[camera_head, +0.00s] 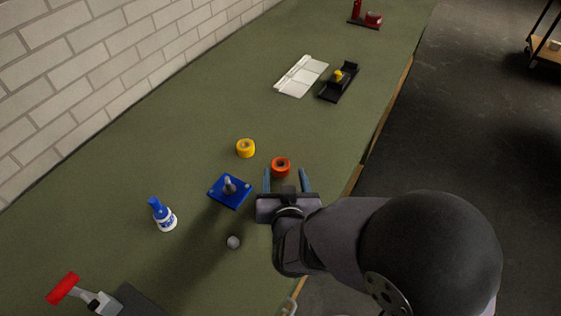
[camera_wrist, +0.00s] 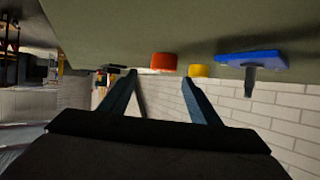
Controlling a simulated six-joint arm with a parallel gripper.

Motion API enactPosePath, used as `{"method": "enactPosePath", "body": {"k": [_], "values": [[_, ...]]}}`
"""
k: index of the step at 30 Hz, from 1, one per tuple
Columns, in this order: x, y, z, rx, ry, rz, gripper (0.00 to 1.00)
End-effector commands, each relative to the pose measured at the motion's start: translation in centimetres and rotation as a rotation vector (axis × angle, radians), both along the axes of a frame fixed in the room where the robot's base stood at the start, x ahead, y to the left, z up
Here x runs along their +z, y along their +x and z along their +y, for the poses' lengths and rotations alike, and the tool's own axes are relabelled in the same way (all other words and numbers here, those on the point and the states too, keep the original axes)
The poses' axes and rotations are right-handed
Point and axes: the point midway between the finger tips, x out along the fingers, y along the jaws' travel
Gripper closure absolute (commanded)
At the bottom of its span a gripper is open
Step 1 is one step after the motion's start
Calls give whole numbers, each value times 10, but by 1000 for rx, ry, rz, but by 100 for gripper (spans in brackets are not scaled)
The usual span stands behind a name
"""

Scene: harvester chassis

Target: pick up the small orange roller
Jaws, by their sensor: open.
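The small orange roller (camera_head: 281,167) stands on the green bench top, a short ring shape with a dark centre. It also shows in the wrist view (camera_wrist: 164,62), ahead of my fingers and between their lines. My gripper (camera_head: 287,181) is open and empty, with its two blue-grey fingers spread apart. In the head view the fingertips lie close to the roller, on its near side. In the wrist view the fingertips (camera_wrist: 160,79) do not enclose the roller, and I cannot tell the exact distance left between them.
A yellow roller (camera_head: 246,148) and a blue plate with a grey peg (camera_head: 230,190) stand left of the orange roller. A blue-and-white bottle (camera_head: 162,214), a grey ball-like part (camera_head: 233,242) and a red-handled clamp (camera_head: 82,293) are nearer. The bench's right edge is close.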

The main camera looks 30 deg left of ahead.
Motion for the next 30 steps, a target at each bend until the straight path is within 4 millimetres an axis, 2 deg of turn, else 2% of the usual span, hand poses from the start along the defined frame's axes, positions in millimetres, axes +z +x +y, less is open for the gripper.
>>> {"method": "enactPosePath", "body": {"k": [7, 15, 23, 30], "values": [[-1, -5, 3, 19, -25, -25, 43], [-8, 9, 12, 17, -24, -23, 43], [-10, 13, 15, 17, -23, -22, 43], [-19, 29, 26, 17, -25, -21, 43]]}}
